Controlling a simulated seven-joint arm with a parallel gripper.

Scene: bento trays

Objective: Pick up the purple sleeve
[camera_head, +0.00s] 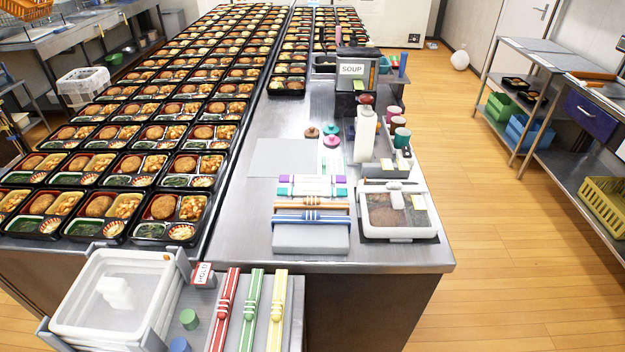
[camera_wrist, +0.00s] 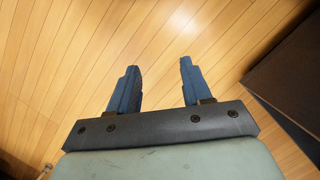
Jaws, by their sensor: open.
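A pale strip with purple ends (camera_head: 341,179) lies on the steel counter in the head view. It fits the purple sleeve best, but it is small and I cannot be sure. A similar strip with teal ends (camera_head: 341,191) lies right in front of it. My gripper (camera_wrist: 158,82) shows only in the wrist view, its two dark blue fingers apart with nothing between them. Only wooden floor shows beyond the fingers, and the sleeve is not in that view.
Orange-brown and blue bars (camera_head: 311,218) lie on a grey block in front of the strips. A clear-lidded box (camera_head: 398,236) stands to their right, cups (camera_head: 402,138) behind it. Bento trays (camera_head: 182,210) fill the left. Red, green and yellow bars (camera_head: 250,310) lie in the foreground.

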